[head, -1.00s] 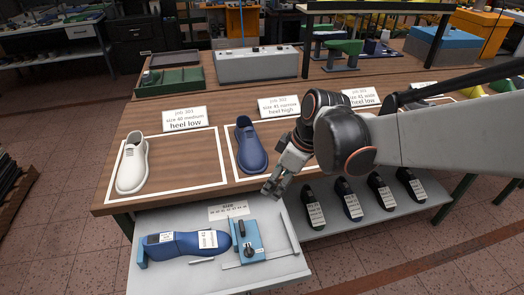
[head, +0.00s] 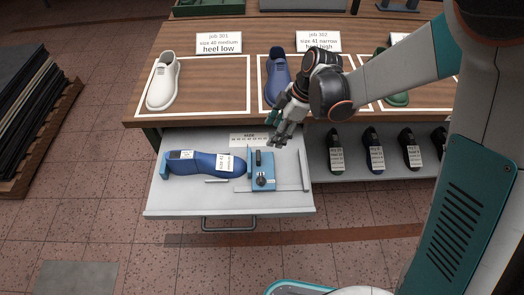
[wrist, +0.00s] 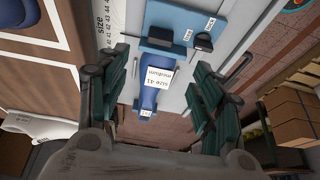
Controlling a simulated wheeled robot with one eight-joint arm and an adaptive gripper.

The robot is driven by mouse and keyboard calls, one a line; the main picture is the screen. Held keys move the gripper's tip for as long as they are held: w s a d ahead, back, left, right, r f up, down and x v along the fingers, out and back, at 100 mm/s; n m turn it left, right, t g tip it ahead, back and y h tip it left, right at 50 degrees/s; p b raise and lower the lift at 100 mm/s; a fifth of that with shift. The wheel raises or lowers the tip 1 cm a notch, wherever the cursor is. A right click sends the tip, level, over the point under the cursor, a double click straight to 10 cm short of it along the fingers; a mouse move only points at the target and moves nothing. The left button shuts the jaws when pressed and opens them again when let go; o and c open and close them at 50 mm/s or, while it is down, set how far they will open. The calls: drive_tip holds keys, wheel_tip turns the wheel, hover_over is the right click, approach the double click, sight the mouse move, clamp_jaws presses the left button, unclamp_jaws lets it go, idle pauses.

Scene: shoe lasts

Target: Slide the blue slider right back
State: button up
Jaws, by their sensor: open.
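The blue slider (head: 261,171) is a flat block with a black handle and a dark knob, at the right part of the open drawer (head: 180,212). It also shows at the top of the wrist view (wrist: 178,22). A blue shoe last (head: 205,164) with white labels lies left of it, its right end close to or touching the slider; I cannot tell which. A thin rail (head: 302,170) stands right of the slider. My gripper (head: 274,143) is above the drawer's back right, just beyond the slider and apart from it. In the wrist view its fingers (wrist: 160,100) are spread and empty.
A size scale card (head: 256,139) lies behind the slider. The table (head: 200,113) above carries a white shoe (head: 163,82) and a blue shoe (head: 277,77). Several dark lasts (head: 374,152) stand on the shelf right of the drawer. Bare drawer floor lies in front of the slider.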

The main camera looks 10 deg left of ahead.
sight(258, 155)
drive_tip(key=b+x, duration=0.4)
drive_tip(key=x, duration=0.8)
drive_tip(key=shift+a+f, duration=0.1)
drive_tip(key=shift+f, duration=0.3)
